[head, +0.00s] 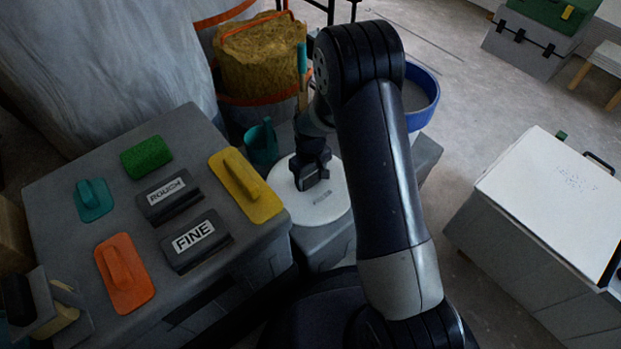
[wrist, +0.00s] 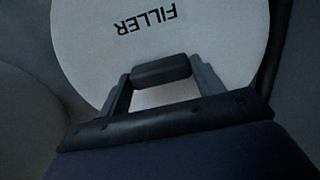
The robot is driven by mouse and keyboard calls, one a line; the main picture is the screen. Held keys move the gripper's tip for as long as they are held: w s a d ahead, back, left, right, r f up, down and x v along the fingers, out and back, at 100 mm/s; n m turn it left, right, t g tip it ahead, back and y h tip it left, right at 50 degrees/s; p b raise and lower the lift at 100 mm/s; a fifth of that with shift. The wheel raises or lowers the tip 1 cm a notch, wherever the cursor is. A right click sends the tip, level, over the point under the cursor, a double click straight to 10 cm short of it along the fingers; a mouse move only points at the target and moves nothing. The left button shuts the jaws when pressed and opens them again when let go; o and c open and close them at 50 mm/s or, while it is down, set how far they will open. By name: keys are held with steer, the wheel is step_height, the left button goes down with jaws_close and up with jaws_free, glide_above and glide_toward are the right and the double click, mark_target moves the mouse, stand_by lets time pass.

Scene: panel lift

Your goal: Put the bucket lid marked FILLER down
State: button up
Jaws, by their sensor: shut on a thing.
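The bucket lid (head: 318,205) is a round white disc among the grey boxes in the middle of the head view. In the wrist view the lid (wrist: 190,50) fills the upper middle, with FILLER printed on it, upside down. My gripper (head: 311,183) is above the lid, and in the wrist view my gripper (wrist: 161,80) is shut on the lid's dark handle (wrist: 162,70). I cannot tell whether the lid rests on anything; what is under it is hidden.
A grey box (head: 75,225) at left carries several sanding blocks and trowels. A teal jug (head: 262,145) and a blue bucket (head: 424,95) stand close behind the lid. A white-topped case (head: 550,190) stands at right. Bare floor (head: 470,110) lies between.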

mark_target(311, 179)
steer(key=shift+f, duration=0.15)
steer(key=o, duration=1.1)
steer(key=shift+c, duration=0.2)
step_height(311, 179, up, 12)
steer(key=p, duration=0.4)
steer(key=shift+r, duration=0.25)
steer(key=shift+f, duration=0.15)
